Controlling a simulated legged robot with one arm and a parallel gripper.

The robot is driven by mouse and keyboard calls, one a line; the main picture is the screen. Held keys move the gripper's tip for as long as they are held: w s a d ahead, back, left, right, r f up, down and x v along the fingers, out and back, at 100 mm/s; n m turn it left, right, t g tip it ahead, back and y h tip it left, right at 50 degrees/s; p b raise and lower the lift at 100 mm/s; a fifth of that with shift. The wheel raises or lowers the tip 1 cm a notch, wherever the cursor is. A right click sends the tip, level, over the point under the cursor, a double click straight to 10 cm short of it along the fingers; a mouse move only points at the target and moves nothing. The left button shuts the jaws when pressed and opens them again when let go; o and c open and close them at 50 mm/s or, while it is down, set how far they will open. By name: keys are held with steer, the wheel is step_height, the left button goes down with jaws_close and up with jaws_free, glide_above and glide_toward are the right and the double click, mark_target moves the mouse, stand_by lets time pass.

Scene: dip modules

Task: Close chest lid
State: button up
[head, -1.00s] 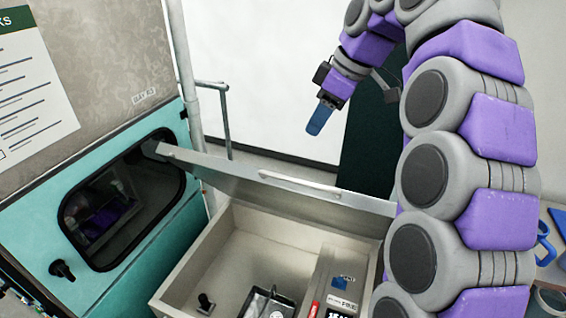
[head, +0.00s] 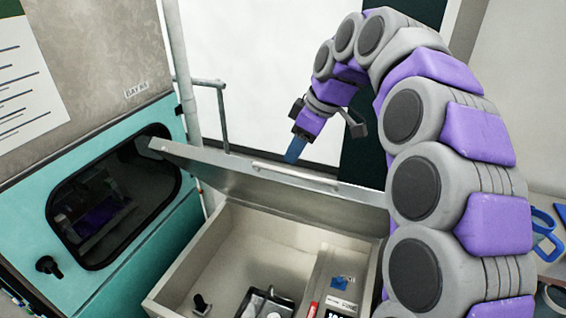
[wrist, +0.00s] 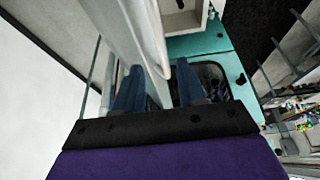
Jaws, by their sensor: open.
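The grey chest (head: 182,262) stands open in the head view, with its inside showing. Its lid (head: 215,168) is raised and seen nearly edge-on above the back of the chest, with a pale bar handle (head: 297,177) on it. My gripper (head: 294,150) points down just behind and above the lid's upper edge. In the wrist view its two blue fingers (wrist: 159,85) are apart, and a pale panel that looks like the lid (wrist: 128,30) runs down between them in the picture. I cannot tell whether they touch it.
Inside the chest are a black tray-like item (head: 265,303), a small dark knob (head: 200,303) and a labelled box (head: 338,285). A teal cabinet (head: 150,235) with a dark window stands at the left, near a grey rail (head: 222,115). Blue-handled items (head: 541,225) lie at the right.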

mark_target(276, 169)
steer(key=f, duration=0.3)
steer(key=shift+w+d+f, duration=0.1)
steer(key=shift+w+f, duration=0.05)
steer(key=shift+w, duration=0.05)
steer(key=a, duration=0.1)
steer(key=a+f, duration=0.1)
steer(key=a, duration=0.1)
steer(key=shift+w+a+f, duration=0.1)
steer(key=shift+w+f, duration=0.1)
steer(key=shift+f, duration=0.15)
steer(key=shift+a+f, duration=0.15)
steer(key=shift+a, duration=0.3)
steer(key=shift+d, duration=1.15)
steer(key=shift+c, duration=0.9)
steer(key=shift+d, duration=0.3)
steer(key=shift+c, duration=2.2)
steer(key=shift+a, duration=0.6)
jaws_close()
